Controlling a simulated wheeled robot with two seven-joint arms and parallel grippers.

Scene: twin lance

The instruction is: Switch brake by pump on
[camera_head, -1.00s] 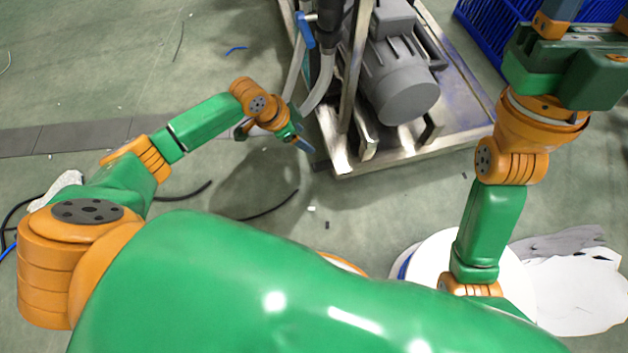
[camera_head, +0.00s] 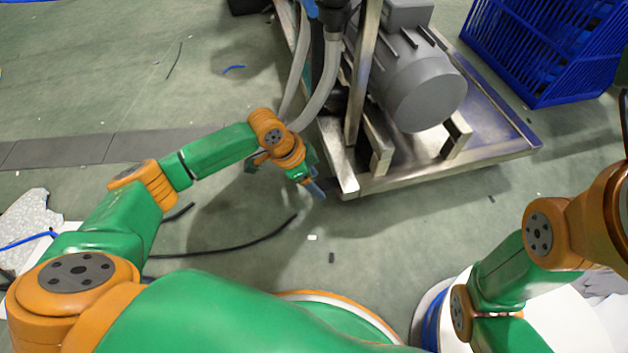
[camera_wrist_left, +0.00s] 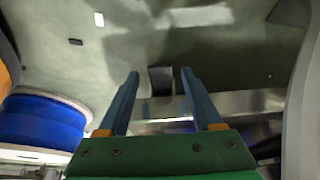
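The pump's grey motor (camera_head: 425,90) sits on a metal frame (camera_head: 400,180) at the top middle of the head view. A blue handle-like part (camera_head: 309,8) shows at the top edge beside the grey hoses (camera_head: 325,80); I cannot tell if it is the brake. No brake switch can be clearly made out. My left gripper (camera_head: 313,184) is low, just left of the frame's near corner. In the left wrist view my left gripper (camera_wrist_left: 160,73) has its two fingers apart with nothing between them. My right gripper is outside the view, past the right edge.
A blue crate (camera_head: 545,50) stands at the upper right. A black cable (camera_head: 235,248) lies on the green floor below my left arm. The floor between the left arm and the frame's front is mostly clear, with small scraps.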

